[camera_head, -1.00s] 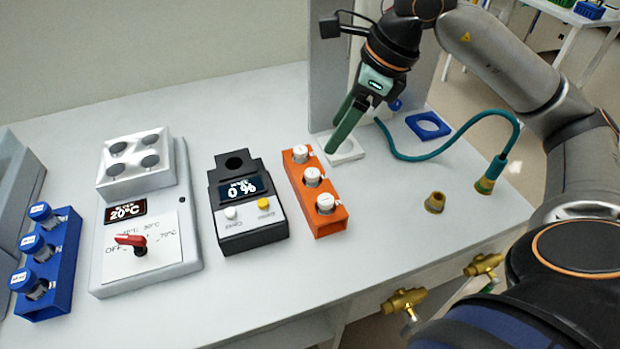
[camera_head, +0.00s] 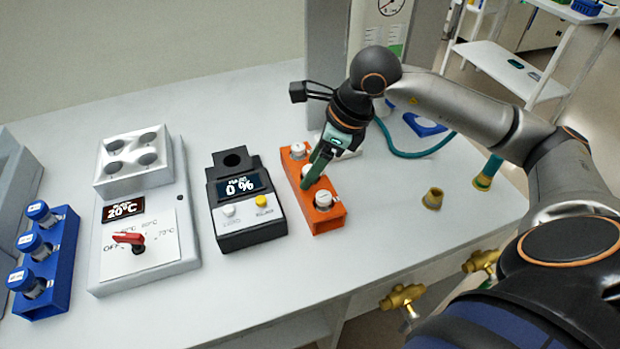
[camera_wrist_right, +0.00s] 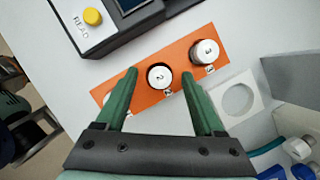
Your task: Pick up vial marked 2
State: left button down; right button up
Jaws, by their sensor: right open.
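An orange rack (camera_head: 328,220) holds three white-capped vials in a row. The far vial (camera_head: 298,149) and near vial (camera_head: 323,198) show clearly; the middle vial (camera_wrist_right: 159,76) is mostly hidden behind my fingers in the head view. In the right wrist view, the middle cap lies between the fingertips; its mark looks like a 2 but is small. My right gripper (camera_head: 314,170) is open with green fingers, pointing down over the rack's middle. It also shows in the right wrist view (camera_wrist_right: 159,77), its left finger partly hiding one end vial. My left gripper is not in view.
Right are a white ring holder (camera_wrist_right: 257,87), a teal hose (camera_head: 410,154) and a brass piece (camera_head: 433,198).

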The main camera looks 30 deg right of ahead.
grip_shut()
dwell(0.4)
jog(key=shift+r, duration=0.1)
